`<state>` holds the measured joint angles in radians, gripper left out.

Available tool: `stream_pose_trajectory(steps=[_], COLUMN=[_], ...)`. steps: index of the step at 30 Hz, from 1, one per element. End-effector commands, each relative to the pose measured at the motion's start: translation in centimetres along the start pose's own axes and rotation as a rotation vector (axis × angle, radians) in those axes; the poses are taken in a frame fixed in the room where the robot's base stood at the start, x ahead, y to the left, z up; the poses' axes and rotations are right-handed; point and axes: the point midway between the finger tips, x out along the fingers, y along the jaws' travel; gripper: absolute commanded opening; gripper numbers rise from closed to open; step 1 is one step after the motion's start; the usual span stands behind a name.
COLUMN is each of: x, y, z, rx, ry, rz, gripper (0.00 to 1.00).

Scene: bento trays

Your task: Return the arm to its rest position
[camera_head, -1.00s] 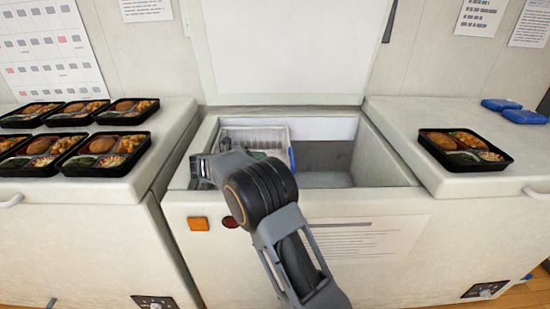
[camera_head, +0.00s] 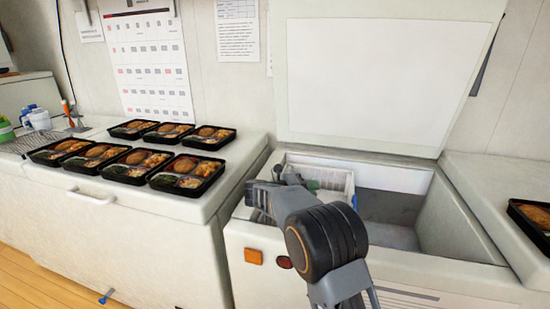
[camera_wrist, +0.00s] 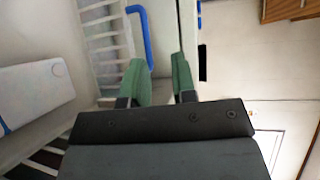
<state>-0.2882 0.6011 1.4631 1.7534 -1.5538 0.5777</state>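My arm (camera_head: 325,240) reaches up from the bottom of the head view over the front edge of the open chest freezer (camera_head: 470,225). My gripper (camera_wrist: 160,78) shows in the wrist view with two green fingers spread apart and nothing between them. In the head view it is mostly hidden behind my arm, near the white wire basket (camera_head: 335,178) inside the freezer. In the wrist view a blue handle (camera_wrist: 148,38) lies just beyond the left finger. I cannot tell whether they touch.
Several black bento trays (camera_head: 128,168) sit on the left freezer top (camera_head: 60,178). Another bento tray (camera_head: 535,222) sits on the right freezer top (camera_head: 490,180). The raised freezer lid (camera_head: 385,75) stands behind the opening. A white block (camera_wrist: 35,92) shows at the left of the wrist view.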

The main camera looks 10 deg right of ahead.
Motion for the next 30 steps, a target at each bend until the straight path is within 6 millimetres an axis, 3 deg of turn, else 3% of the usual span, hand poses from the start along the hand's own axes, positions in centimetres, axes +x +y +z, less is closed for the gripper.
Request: stream_pose_trajectory(steps=[1,6,9,12,14,19,24,27,30], x=[0.1,-1.8,-4.7,-8.0,-9.9,-13.2,-13.4,-12.9,-12.3], y=[-4.0,-13.8,-17.8,-20.2,-20.8,-20.1,-18.5,-17.9,-17.6], z=[0.9,4.2,4.5,3.0,1.1,-7.1,-16.5,-20.9,-24.0], rx=[-0.010,-0.193,-0.377,-0.608,-0.769,-1.264,-1.731,-1.938,-2.076], ry=[-0.105,-0.597,-0.880,-1.135,-1.272,-1.570,-1.727,-1.768,-1.785], rz=[-0.007,-0.077,-0.139,-0.202,-0.237,-0.275,-0.237,-0.188,-0.139], gripper=[0.25,0.25,0.25,0.25,0.25,0.25,0.25,0.25,0.25])
